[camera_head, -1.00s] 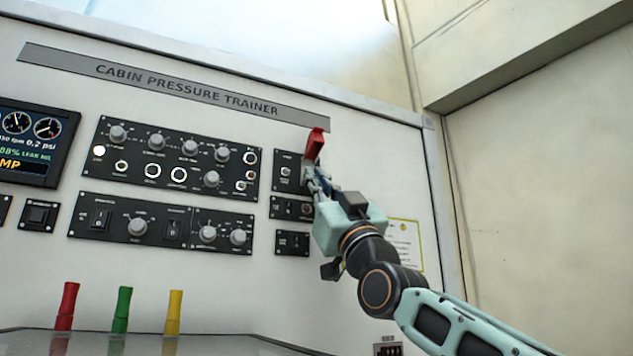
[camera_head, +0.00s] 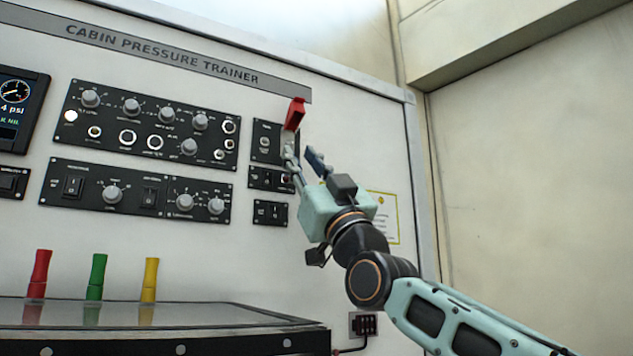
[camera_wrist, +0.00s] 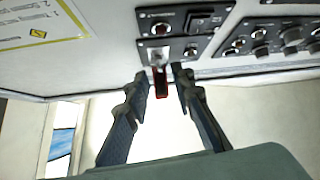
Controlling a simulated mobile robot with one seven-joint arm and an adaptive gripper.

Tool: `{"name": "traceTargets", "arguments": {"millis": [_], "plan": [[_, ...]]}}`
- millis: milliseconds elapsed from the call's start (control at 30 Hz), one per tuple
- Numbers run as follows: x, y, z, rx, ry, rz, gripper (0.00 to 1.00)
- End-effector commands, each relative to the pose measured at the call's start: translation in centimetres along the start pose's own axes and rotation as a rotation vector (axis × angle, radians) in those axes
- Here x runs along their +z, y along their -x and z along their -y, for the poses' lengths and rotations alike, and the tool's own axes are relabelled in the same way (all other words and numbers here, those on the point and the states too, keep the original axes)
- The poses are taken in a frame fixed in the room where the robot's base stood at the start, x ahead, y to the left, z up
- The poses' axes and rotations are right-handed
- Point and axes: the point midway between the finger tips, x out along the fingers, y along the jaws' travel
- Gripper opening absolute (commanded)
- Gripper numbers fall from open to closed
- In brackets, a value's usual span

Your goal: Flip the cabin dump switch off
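The cabin dump switch appears to be the toggle under the raised red guard (camera_head: 295,113), on the small black panel (camera_head: 266,143) at the trainer's upper right. In the wrist view a pale metal toggle (camera_wrist: 157,58) shows at the base of the red guard (camera_wrist: 161,84). Its exact position is hard to tell. My gripper (camera_head: 304,153) is just in front of this panel, below and right of the guard. In the wrist view my gripper (camera_wrist: 161,77) is open, with one finger on each side of the guard and a gap between them. It holds nothing.
Large knob panels lie left. A glass-topped counter (camera_head: 150,314) with red, green and yellow upright pieces stands lower left.

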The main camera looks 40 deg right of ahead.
Motion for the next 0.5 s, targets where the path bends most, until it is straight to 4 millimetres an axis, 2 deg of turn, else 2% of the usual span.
{"name": "traceTargets", "arguments": {"millis": [100, 300, 500], "plan": [[0.0, 2.4, -0.2, 0.002, 0.001, 0.002, 0.22], [0.0, 5.8, -0.1, 0.001, 0.001, 0.001, 0.22], [0.0, 8.1, -0.1, 0.0, 0.0, 0.0, 0.22]]}}
